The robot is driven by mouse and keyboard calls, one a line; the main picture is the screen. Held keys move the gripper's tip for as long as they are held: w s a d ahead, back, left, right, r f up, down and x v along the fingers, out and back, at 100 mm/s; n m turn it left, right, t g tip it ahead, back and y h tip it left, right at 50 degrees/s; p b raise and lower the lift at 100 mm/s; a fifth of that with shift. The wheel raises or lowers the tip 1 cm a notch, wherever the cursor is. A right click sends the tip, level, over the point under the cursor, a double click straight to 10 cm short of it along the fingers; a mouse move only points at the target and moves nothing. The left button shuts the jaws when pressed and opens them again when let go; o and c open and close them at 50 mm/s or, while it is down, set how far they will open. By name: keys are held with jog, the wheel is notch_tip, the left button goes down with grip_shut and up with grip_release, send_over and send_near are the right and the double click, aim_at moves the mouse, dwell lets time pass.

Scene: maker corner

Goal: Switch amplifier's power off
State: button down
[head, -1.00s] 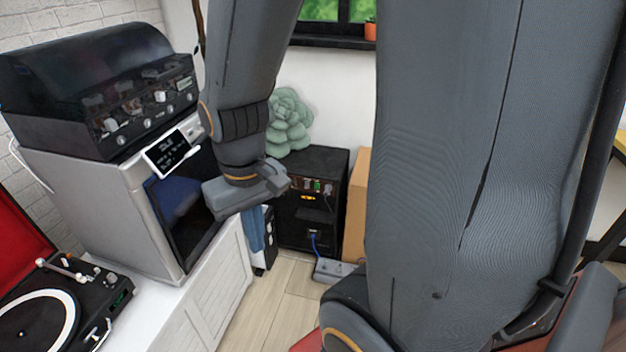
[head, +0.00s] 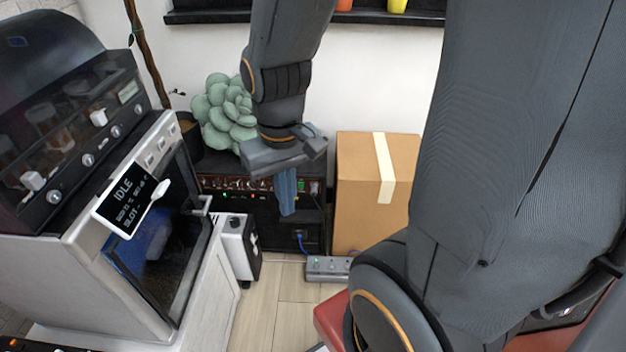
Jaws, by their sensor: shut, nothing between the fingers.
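The amplifier (head: 263,212) is a black box on the floor by the back wall. Its front has a row of knobs and small lights along the top, with a green-lit element at the right end. A blue plug sits in its lower front. My gripper (head: 287,208) hangs down in front of the amplifier in the picture, its blue-grey fingers closed and empty. It covers part of the front panel. I cannot tell whether it touches the panel. Which control is the power switch is too small to tell.
A cardboard box (head: 356,222) stands right of the amplifier, a grey power strip (head: 326,267) on the floor before it. A machine with an "IDLE" screen (head: 128,200) and a small white-and-black case (head: 240,250) stand left. Red furniture (head: 331,322) is at the bottom.

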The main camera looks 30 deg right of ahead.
jog(key=w+d+f+n+t+b, duration=0.4)
jog(key=w+d+f+b, duration=0.3)
jog(key=w+d+f, duration=0.3)
jog(key=w+d+f+n+t+b, duration=0.3)
jog(key=w+d+f+n+b, duration=0.2)
jog(key=w+f, duration=0.8)
jog(key=d+f+b, duration=0.2)
jog(key=d+f, duration=0.1)
jog(key=d, duration=0.1)
jog(key=shift+d+n+t+y, duration=0.3)
jog(key=shift+d+n+t, duration=0.05)
jog(key=shift+n+t, duration=0.05)
jog(key=shift+f, duration=0.1)
jog(key=b, duration=0.2)
send_near(301, 185)
jog(key=x, duration=0.6)
jog(key=shift+s+a+f, duration=0.3)
jog(key=shift+a, duration=0.05)
